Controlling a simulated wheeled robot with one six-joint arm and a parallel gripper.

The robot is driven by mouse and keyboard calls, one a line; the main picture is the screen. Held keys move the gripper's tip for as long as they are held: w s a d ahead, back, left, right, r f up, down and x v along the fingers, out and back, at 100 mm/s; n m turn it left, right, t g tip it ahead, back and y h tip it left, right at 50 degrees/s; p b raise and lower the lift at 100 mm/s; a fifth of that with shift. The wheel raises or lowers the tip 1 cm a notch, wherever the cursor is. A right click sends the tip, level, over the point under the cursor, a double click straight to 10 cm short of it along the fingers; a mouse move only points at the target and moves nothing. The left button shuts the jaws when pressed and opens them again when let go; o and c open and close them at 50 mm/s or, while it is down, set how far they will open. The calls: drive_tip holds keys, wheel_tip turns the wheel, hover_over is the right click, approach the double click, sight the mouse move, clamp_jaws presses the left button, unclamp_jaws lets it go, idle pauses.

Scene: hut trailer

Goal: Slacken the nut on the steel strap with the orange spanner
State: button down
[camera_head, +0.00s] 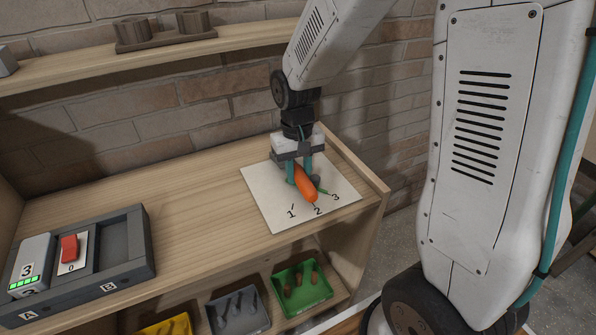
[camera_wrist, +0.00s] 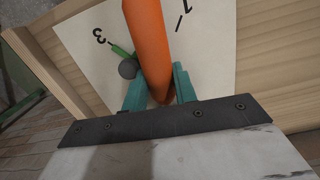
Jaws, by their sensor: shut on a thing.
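My gripper (camera_head: 304,172) is low over the right end of the wooden bench, its teal fingers shut on the orange spanner (camera_head: 306,187). The wrist view shows the orange spanner (camera_wrist: 148,42) between the fingers, running away from the palm. Below is a white card (camera_head: 262,203) with marks 1, 2 and 3. Beside the spanner is a grey round piece (camera_wrist: 128,69) with a green pointer (camera_wrist: 121,50) directed towards the 3. I cannot make out the steel strap, or whether the spanner is on a nut.
A dark case (camera_head: 128,250) with a red switch (camera_head: 69,248) at 0 stands on the bench at left. Green (camera_head: 303,289), grey (camera_head: 238,311) and yellow trays with pegs sit below. A brick wall and upper shelf (camera_head: 70,76) are behind. The bench middle is clear.

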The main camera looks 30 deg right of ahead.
drive_tip(key=shift+w+d+r, duration=0.1)
drive_tip(key=shift+d+r, duration=0.05)
drive_tip(key=shift+r, duration=0.3)
drive_tip(key=shift+w+d+r, duration=0.1)
drive_tip(key=shift+r, duration=0.35)
drive_tip(key=shift+s+a+r, duration=0.1)
drive_tip(key=shift+a+r, duration=0.15)
drive_tip(key=shift+r, duration=3.05)
drive_tip(key=shift+s, duration=0.1)
